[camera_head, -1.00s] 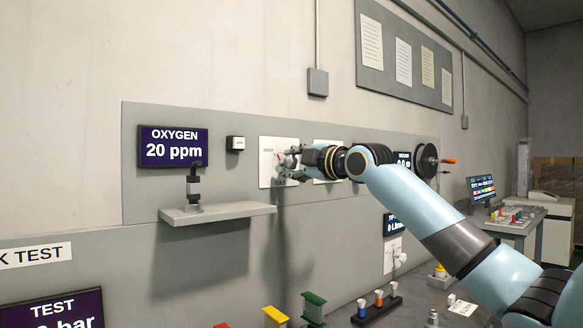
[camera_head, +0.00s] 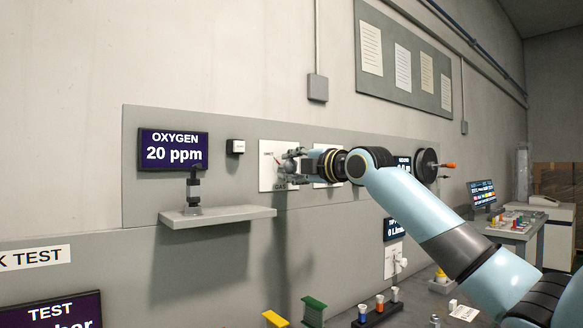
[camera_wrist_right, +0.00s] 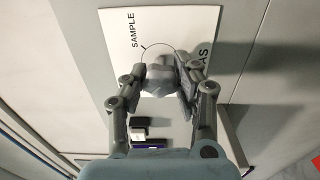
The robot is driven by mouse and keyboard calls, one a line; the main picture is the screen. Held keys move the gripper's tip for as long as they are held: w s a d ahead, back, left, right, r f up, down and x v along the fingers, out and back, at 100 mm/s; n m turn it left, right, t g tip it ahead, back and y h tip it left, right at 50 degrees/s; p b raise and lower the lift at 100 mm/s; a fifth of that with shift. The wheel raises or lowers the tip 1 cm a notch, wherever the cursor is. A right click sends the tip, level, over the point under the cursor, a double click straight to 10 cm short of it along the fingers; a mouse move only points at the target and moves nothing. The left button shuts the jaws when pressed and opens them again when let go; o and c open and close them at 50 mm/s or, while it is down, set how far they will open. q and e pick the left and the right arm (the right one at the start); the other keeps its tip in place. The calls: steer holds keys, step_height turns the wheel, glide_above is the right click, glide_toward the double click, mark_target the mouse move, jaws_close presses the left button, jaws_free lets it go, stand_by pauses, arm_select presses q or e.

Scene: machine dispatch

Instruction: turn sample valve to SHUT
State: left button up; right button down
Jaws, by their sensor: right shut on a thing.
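The sample valve's white plate (camera_head: 268,160) is on the grey wall panel, right of the oxygen display. My right gripper (camera_head: 290,165) is at this plate and covers much of the valve in the head view. In the right wrist view the white plate (camera_wrist_right: 190,18) carries the word SAMPLE and part of the word GAS. A grey valve knob (camera_wrist_right: 160,77) sits between the two fingers of my right gripper (camera_wrist_right: 162,88), which is shut on it. The fingers hide much of the dial, so I cannot tell the pointed position. My left gripper does not show.
The oxygen display (camera_head: 172,150) reads 20 ppm, above a grey shelf (camera_head: 218,214) holding a small dark device (camera_head: 193,190). A black handwheel (camera_head: 427,165) with an orange handle is farther right. Coloured parts stand on the bench below. Bare panel lies below the valve.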

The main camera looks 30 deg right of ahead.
mark_target(294, 167)
steer(key=c, duration=0.9)
jaws_free()
steer(key=shift+f, duration=0.1)
steer(key=shift+c, duration=0.2)
steer(key=shift+s, duration=0.15)
steer(key=s, duration=0.6)
steer(key=shift+s+d, duration=0.1)
steer(key=shift+d, duration=0.25)
steer(key=shift+s+a, duration=0.1)
steer(key=shift+s, duration=0.4)
